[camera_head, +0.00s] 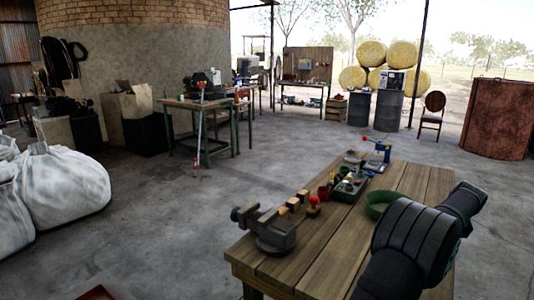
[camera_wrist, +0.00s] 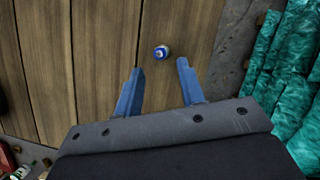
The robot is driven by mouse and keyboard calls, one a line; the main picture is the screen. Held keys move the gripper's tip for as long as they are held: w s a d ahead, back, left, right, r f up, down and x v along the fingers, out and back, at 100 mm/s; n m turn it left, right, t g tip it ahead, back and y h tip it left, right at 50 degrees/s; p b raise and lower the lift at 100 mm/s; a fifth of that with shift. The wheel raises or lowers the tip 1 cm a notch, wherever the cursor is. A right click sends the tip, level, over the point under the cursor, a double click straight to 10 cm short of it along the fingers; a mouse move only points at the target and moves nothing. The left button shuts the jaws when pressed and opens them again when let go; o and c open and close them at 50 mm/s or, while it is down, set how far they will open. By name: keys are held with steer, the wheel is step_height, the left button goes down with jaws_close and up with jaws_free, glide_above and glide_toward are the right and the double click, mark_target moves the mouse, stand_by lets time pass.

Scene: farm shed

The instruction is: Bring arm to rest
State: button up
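My arm (camera_head: 420,235) reaches over the right side of the wooden table in the head view, and its gripper end is hidden there behind the arm links. In the wrist view my gripper (camera_wrist: 160,75) has its two blue fingers apart, with bare planks between them. A small round blue and white object (camera_wrist: 161,52) lies on the planks just beyond the fingertips, not touching them.
The wooden table (camera_head: 338,227) carries a vise (camera_head: 268,230), a green bowl (camera_head: 382,203), a dark tray of small items (camera_head: 350,187) and a blue device (camera_head: 378,152). Teal wrapped material (camera_wrist: 290,75) lies right of the table edge in the wrist view. White sacks (camera_head: 62,185) stand left.

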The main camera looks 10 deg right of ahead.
steer(key=d+v, duration=0.1)
steer(key=v, duration=0.5)
steer(key=x, duration=0.8)
steer(key=a+x, duration=0.1)
steer(key=x, duration=0.3)
steer(key=shift+f, duration=0.1)
steer(key=shift+w+d, duration=0.1)
steer(key=shift+w, duration=0.05)
step_height(320, 180, up, 4)
steer(key=shift+f, duration=0.1)
steer(key=s+r, duration=1.2)
steer(key=w+a+n+y, duration=0.2)
steer(key=w+a+n, duration=0.5)
steer(key=w+a, duration=2.4)
steer(key=a, duration=0.2)
steer(key=shift+a+y, duration=0.35)
steer(key=shift+y, duration=0.05)
steer(key=shift+o, duration=0.4)
steer(key=shift+r, duration=0.1)
